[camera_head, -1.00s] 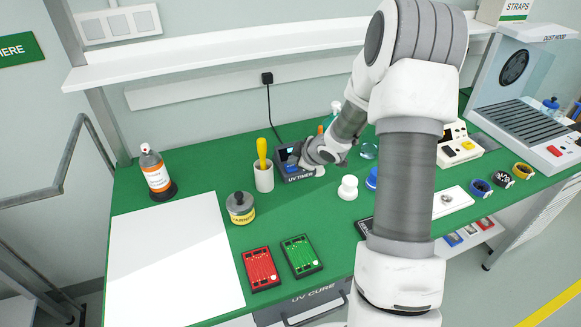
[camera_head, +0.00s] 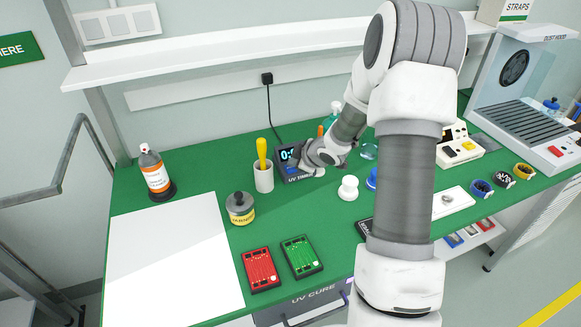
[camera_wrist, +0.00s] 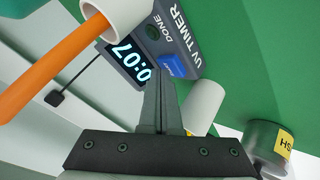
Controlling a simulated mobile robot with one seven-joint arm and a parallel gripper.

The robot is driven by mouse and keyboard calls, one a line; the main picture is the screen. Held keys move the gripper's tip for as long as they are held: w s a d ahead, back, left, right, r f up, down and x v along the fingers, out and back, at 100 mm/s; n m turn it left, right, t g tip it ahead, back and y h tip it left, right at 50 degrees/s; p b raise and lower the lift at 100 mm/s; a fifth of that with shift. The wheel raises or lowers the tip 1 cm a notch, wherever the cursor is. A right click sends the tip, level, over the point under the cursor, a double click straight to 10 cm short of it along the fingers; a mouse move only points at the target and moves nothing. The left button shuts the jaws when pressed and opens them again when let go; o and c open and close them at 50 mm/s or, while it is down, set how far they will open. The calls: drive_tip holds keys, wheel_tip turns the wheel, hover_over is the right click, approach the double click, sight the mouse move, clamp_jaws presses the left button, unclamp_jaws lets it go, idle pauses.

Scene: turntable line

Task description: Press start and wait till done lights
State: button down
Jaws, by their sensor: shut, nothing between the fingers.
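The UV timer (camera_head: 285,157) is a dark box at the back of the green bench. Its lit display (camera_wrist: 130,67) reads 0:07 in the wrist view. The blue button (camera_wrist: 173,66) is on its front face, and the round DONE lamp (camera_wrist: 152,32) beside it looks dark green and unlit. My gripper (camera_wrist: 158,75) is shut and empty, its fingertips close to the blue button. I cannot tell whether they touch it. In the head view my gripper (camera_head: 302,165) is at the timer's right side and hides part of its face.
A white cup with a yellow handle (camera_head: 263,177) stands left of the timer. A varnish jar (camera_head: 240,208) stands nearer. A white cup with an orange handle (camera_wrist: 117,14) is beyond the timer. Red (camera_head: 260,270) and green (camera_head: 301,256) boards lie in front.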

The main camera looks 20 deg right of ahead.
sight(294, 169)
idle(0.4)
drive_tip(key=shift+r+p, duration=0.85)
drive_tip(key=shift+p, duration=0.1)
wheel_tip(294, 169, up, 5)
drive_tip(key=p, duration=0.5)
idle(0.4)
drive_tip(key=s+a+r+m+g+h, duration=0.1)
drive_tip(key=s+r+m+h, duration=0.15)
drive_tip(key=s+r, duration=0.45)
drive_tip(key=s+a+r+m+h, duration=0.1)
drive_tip(key=s+r+m+h, duration=0.2)
drive_tip(key=r, duration=0.8)
drive_tip(key=s+a+r+m+y, duration=0.1)
drive_tip(key=s+a+m, duration=0.1)
drive_tip(key=s, duration=0.5)
drive_tip(key=s+a+r+m+g+y, duration=0.1)
drive_tip(key=s+a+r, duration=0.1)
drive_tip(key=s+a, duration=0.3)
drive_tip(key=s+a+r+m+g+y, duration=0.1)
drive_tip(key=s+a+m, duration=0.1)
drive_tip(key=s, duration=0.9)
drive_tip(key=shift+a+r+m+y, duration=0.35)
drive_tip(key=shift+a+r, duration=0.05)
drive_tip(key=shift+a, duration=0.3)
